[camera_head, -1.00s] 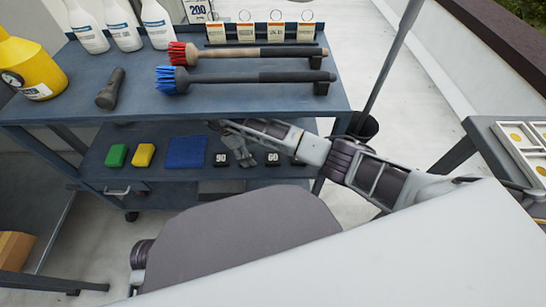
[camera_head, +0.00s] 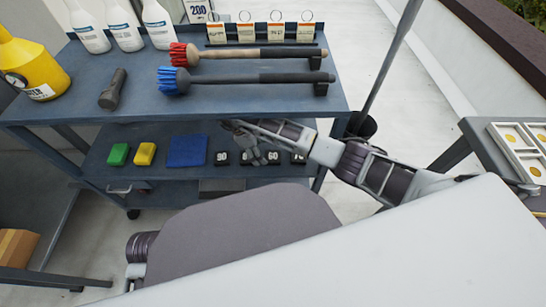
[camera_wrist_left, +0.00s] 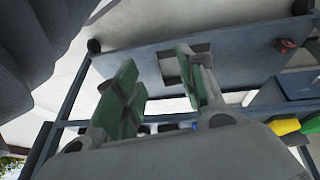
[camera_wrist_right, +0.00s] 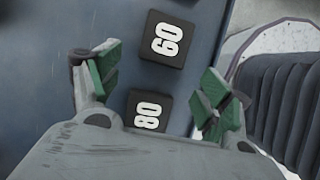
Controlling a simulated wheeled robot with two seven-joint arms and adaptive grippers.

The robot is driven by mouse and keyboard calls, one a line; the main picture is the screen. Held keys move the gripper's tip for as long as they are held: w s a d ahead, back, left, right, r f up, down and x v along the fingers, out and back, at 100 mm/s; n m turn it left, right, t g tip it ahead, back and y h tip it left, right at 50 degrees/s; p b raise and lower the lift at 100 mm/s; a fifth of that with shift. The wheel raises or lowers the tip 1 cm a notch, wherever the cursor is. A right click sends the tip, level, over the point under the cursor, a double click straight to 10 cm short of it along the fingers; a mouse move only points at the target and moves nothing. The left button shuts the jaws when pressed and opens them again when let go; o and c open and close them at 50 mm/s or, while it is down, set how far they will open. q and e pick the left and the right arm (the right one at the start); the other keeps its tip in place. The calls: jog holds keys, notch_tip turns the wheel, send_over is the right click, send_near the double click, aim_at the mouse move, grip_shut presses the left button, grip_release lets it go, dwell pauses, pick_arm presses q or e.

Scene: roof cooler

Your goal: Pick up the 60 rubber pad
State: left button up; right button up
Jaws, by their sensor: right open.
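The black 60 rubber pad (camera_head: 274,158) stands in a row of black numbered pads on the cart's lower shelf (camera_head: 165,178). In the right wrist view the 60 pad (camera_wrist_right: 167,38) lies beyond the fingertips, its white number facing the camera. The 80 pad (camera_wrist_right: 149,110) is nearer, between the finger lines. My right gripper (camera_wrist_right: 160,88) is open and empty above the row. In the head view my right gripper (camera_head: 254,152) is just left of the 60 pad and partly covers the row. My left gripper (camera_wrist_left: 158,85) is open and empty under a shelf.
The 90 pad (camera_head: 221,158) and a partly hidden 70 pad (camera_head: 298,158) flank the row. A blue cloth (camera_head: 187,151), yellow sponge (camera_head: 145,154) and green sponge (camera_head: 118,154) lie to the left. The cart's top shelf (camera_head: 230,110) overhangs, with brushes (camera_head: 250,77) on it.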

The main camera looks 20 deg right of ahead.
aim_at(271, 156)
jog(key=shift+s+d, duration=0.25)
jog(key=shift+d, duration=0.55)
jog(key=shift+s+d+p, duration=0.15)
jog(key=shift+d+p, duration=0.2)
jog(key=shift+b+x, duration=0.7)
jog(key=shift+x, duration=0.15)
pick_arm(q)
jog(key=shift+w+d+f+t+b, duration=0.15)
jog(key=shift+d+f+b, duration=0.05)
jog(key=shift+f, duration=0.35)
jog(key=shift+w+d+f+t+b, duration=0.15)
jog(key=shift+d+f, duration=0.05)
jog(key=shift+f, duration=0.35)
pick_arm(e)
jog(key=shift+d+f, duration=0.2)
jog(key=shift+f, duration=0.4)
jog(key=c, duration=1.2)
jog(key=shift+o, duration=0.2)
jog(key=shift+r, duration=0.15)
